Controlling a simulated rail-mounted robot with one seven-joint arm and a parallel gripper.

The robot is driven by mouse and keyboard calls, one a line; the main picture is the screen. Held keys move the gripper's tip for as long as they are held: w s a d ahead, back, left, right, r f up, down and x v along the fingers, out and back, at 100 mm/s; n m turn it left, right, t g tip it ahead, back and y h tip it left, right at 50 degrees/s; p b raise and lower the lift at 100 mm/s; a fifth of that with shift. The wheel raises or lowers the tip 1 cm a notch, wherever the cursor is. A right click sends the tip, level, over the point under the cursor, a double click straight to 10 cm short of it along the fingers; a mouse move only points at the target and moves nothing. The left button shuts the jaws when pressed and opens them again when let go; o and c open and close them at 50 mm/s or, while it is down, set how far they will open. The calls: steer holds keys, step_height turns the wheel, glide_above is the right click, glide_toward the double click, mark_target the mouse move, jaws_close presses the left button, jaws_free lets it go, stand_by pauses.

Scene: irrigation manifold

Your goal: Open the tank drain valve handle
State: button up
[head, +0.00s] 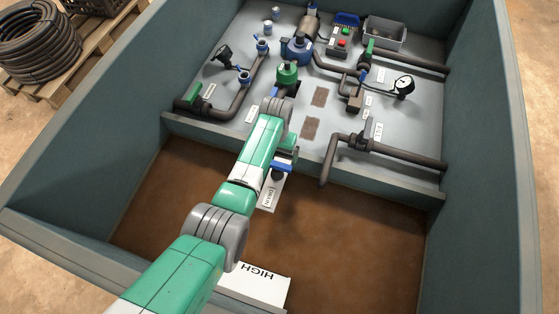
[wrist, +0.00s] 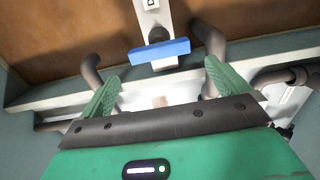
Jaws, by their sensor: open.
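The drain valve handle is a blue bar. In the wrist view the bar (wrist: 160,51) lies crosswise on a dark stem, below a white plate (wrist: 152,14) with a partly cut-off label. In the head view the blue handle (head: 281,168) sits above the upside-down DRAIN label (head: 268,196), partly hidden by my arm. My gripper (wrist: 162,72) is open, its two green fingers spread wide on either side of the view. The handle shows ahead of the fingertips, roughly centred between them. I see no contact, and nothing is held.
Dark pipes (wrist: 210,42) stand to both sides of the handle in the wrist view. The tank wall edge (head: 403,184) runs behind the drain. A grey deck with valves, a gauge (head: 404,85) and a control box (head: 342,38) lies beyond. A HIGH plate (head: 258,284) lies nearer.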

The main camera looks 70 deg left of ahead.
mark_target(277, 164)
step_height(277, 164, down, 8)
steer(key=b, duration=0.5)
steer(key=shift+d+r, duration=0.1)
steer(key=shift+r, duration=0.05)
steer(key=c, duration=0.6)
